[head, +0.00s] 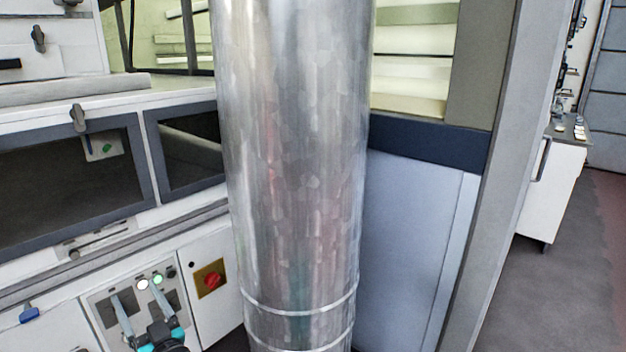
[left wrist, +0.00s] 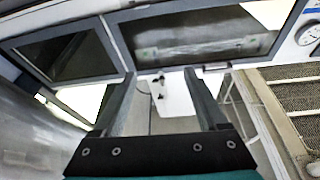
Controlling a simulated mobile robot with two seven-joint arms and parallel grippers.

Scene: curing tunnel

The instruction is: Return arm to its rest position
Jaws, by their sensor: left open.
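My left gripper (head: 139,294) shows at the bottom left of the head view, in front of a control panel on the white machine. Its two grey fingers stand apart with nothing held between them. In the left wrist view the open left gripper (left wrist: 158,74) points toward the machine's white lower front, below dark windows. Whether the fingertips touch anything cannot be told. My right gripper is in neither view.
A large shiny metal duct (head: 295,170) stands upright in the middle, right of my left gripper. The white machine (head: 225,250) carries a red rotary switch (head: 211,281) and a lit green lamp (head: 158,280). A grey post (head: 505,170) stands at right, with open floor (head: 570,270) beyond.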

